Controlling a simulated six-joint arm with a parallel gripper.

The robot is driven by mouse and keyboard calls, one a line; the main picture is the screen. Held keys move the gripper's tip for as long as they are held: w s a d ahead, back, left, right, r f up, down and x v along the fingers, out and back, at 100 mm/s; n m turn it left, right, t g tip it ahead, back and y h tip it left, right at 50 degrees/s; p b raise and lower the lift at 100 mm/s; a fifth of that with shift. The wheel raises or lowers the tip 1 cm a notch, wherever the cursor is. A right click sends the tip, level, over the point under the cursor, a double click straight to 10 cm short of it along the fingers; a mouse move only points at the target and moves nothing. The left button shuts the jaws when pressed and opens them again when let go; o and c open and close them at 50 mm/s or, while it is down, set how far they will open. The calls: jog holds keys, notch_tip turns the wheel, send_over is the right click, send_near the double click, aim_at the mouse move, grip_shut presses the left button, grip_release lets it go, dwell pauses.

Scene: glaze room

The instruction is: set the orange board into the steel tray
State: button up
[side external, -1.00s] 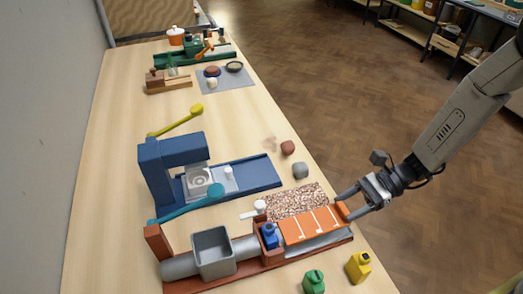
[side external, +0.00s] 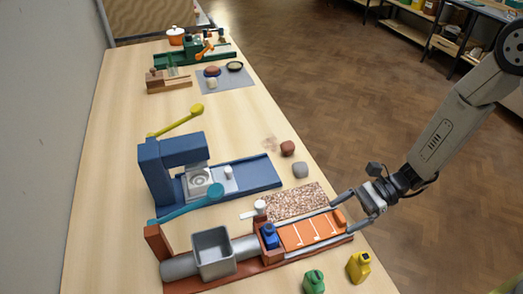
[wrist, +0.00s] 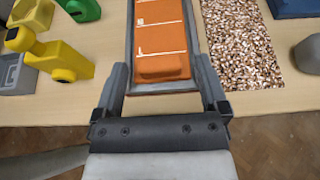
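The orange board (side external: 305,233) with white lines lies flat and low inside the steel tray (side external: 322,247) on the red-brown bench device, its raised end block facing my gripper. In the wrist view the board (wrist: 160,32) sits between the grey walls of the tray (wrist: 203,70). My gripper (side external: 346,215) is open at the tray's near end, its fingers apart on either side of the tray and board end. In the wrist view a gap shows between each finger of my gripper (wrist: 160,66) and the board. The board's underside is hidden.
A blue press (side external: 172,165) stands behind.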

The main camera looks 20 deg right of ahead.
jog(key=shift+r, duration=0.2)
jog(key=v, duration=1.2)
jog(key=shift+s, duration=0.1)
dwell(0.7)
jog(key=s+d+n+g+h, duration=0.2)
jog(key=s+n+g+h, duration=0.1)
jog(key=s+n+h, duration=0.45)
jog(key=w+d+r+n+t+h, duration=0.2)
jog(key=r+n+t+h, duration=0.3)
jog(key=n, duration=0.5)
jog(key=shift+d+r+t+h, duration=0.3)
jog(key=shift+d+h, duration=0.15)
jog(key=shift+d, duration=0.15)
